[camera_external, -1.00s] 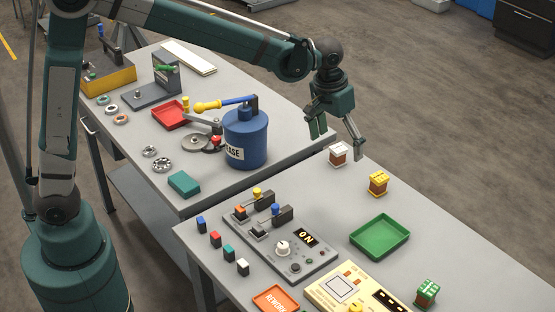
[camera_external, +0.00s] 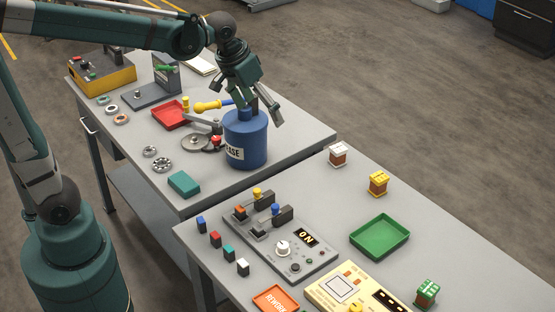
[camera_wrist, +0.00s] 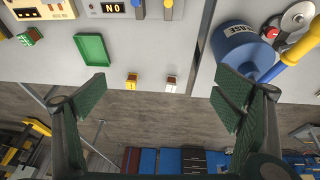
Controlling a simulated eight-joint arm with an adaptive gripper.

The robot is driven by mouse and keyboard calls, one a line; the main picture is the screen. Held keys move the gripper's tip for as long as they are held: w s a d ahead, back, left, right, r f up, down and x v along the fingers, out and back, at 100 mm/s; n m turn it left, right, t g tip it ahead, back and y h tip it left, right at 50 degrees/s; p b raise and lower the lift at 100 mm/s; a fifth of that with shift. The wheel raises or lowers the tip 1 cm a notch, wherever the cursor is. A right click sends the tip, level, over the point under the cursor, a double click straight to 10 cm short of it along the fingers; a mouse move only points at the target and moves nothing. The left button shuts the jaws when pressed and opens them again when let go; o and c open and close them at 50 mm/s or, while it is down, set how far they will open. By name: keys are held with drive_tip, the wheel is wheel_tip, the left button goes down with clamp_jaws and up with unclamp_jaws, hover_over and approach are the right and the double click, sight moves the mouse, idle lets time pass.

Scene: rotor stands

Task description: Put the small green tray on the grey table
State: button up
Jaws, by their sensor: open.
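The small green tray (camera_external: 380,237) lies flat and empty on the near grey table (camera_external: 470,232), right of the control panel. It also shows at the upper left in the wrist view (camera_wrist: 93,49). My gripper (camera_external: 261,111) is open and empty in the air, over or near the blue grease can (camera_external: 246,138) on the far table. Its fingers are well apart in the wrist view (camera_wrist: 165,95), with nothing between them. The tray is clear of my gripper.
White (camera_external: 338,154), yellow (camera_external: 378,183) and green (camera_external: 427,292) topped blocks stand around the tray. A control panel (camera_external: 283,245) reading ON and a cream device (camera_external: 355,290) lie nearby. The far table holds a red tray (camera_external: 169,115) and several metal rings. A gap separates the tables.

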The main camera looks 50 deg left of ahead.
drive_tip(key=s+a+f+t, duration=0.1)
drive_tip(key=s+a+f, duration=0.1)
drive_tip(key=s+a, duration=0.4)
drive_tip(key=s+a+f+t, duration=0.2)
drive_tip(key=s+a, duration=0.5)
drive_tip(key=s, duration=0.6)
drive_tip(key=shift+y, duration=0.4)
